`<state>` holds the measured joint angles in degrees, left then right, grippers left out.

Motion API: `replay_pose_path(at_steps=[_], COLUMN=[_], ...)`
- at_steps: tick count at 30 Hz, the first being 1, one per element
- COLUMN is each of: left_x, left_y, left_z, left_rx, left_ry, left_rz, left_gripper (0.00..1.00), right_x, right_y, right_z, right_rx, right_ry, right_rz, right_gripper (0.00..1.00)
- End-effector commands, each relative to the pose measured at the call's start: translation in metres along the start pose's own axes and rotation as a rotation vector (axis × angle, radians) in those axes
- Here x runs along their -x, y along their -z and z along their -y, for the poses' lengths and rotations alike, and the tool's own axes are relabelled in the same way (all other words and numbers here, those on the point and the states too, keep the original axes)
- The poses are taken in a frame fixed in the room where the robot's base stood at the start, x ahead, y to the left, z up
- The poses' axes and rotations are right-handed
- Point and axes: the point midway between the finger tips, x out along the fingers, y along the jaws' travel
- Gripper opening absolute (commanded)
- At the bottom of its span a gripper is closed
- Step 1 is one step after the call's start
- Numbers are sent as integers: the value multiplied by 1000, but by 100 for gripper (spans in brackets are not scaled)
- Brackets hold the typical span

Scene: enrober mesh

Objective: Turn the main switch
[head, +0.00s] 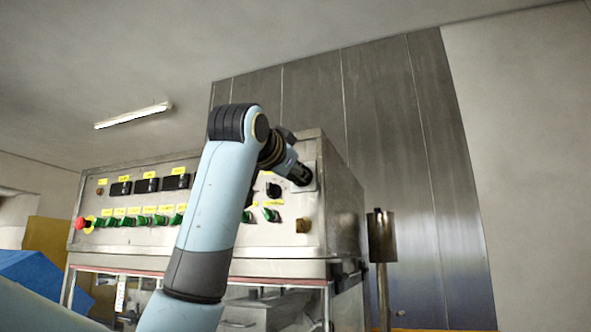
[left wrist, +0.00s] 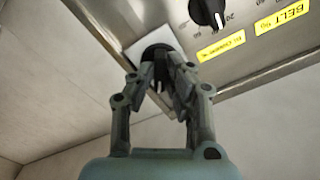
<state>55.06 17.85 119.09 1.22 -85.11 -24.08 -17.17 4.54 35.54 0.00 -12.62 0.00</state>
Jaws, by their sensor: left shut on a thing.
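The main switch, a black knob on a pale square plate, sits at the upper right corner of the steel control panel; its plate (head: 310,183) shows in the head view. In the left wrist view the plate (left wrist: 139,47) is just beyond my fingers. My left gripper (head: 299,173) reaches the switch from the front, and in the left wrist view (left wrist: 161,70) its fingers are closed around the black knob. The fingers hide much of the knob, so its turned position cannot be told. My right gripper is not in view.
A smaller black selector knob (left wrist: 207,12) with yellow labels lies beside the switch. A metal post (head: 381,236) stands right of the cabinet.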

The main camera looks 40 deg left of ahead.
Motion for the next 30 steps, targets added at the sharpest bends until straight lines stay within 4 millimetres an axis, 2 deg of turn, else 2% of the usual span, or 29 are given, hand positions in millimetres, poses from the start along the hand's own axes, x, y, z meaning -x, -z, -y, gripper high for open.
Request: replay_pose_path(at_steps=[15, 30], left_x=[0, -1], left_y=[-2, -2], left_z=[-2, -2], left_rx=[438, 606], left_ry=[-3, -3], left_rz=[5, 6], left_gripper=[0, 0], right_x=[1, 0], right_y=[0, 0], right_z=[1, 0], right_rx=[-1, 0], right_ry=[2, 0], right_rz=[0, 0], right_gripper=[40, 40])
